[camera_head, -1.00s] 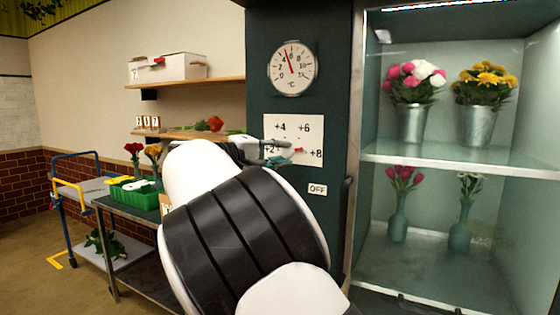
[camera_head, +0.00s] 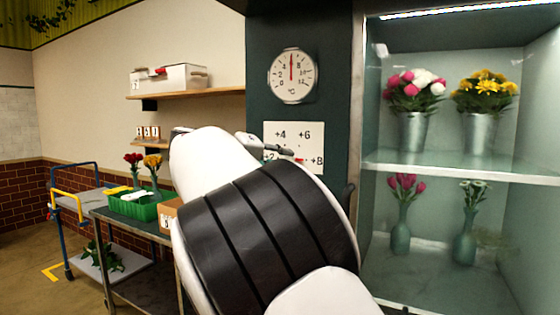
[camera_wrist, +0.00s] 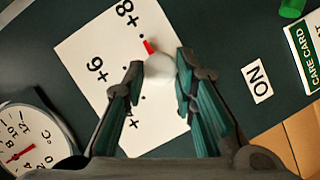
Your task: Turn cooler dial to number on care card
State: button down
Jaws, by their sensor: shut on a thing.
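The cooler dial (camera_wrist: 159,69) is a round white knob with a red pointer (camera_wrist: 150,46), on a white plate (camera_wrist: 100,62) marked +4, +6 and +8. In the wrist view the pointer is turned toward the +8 mark. My gripper (camera_wrist: 161,66) is shut on the knob, one finger on each side. In the head view my arm hides most of the dial, and the plate (camera_head: 283,133) shows behind it. The care card (camera_wrist: 306,55) is at the wrist view's right edge, cut off; its number is not readable.
A round thermometer (camera_head: 292,75) hangs above the plate, its needle pointing straight up. An ON label (camera_wrist: 257,81) is beside the dial. The glass cooler (camera_head: 460,165) with flower vases stands at right. A green tray (camera_head: 135,205) is on the table at left.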

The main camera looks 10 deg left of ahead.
jog(key=shift+f, duration=0.2)
jog(key=c, duration=1.3)
grip_release()
jog(key=shift+r, duration=0.1)
jog(key=shift+s, duration=0.1)
jog(key=v, duration=1.2)
jog(key=shift+d, duration=0.1)
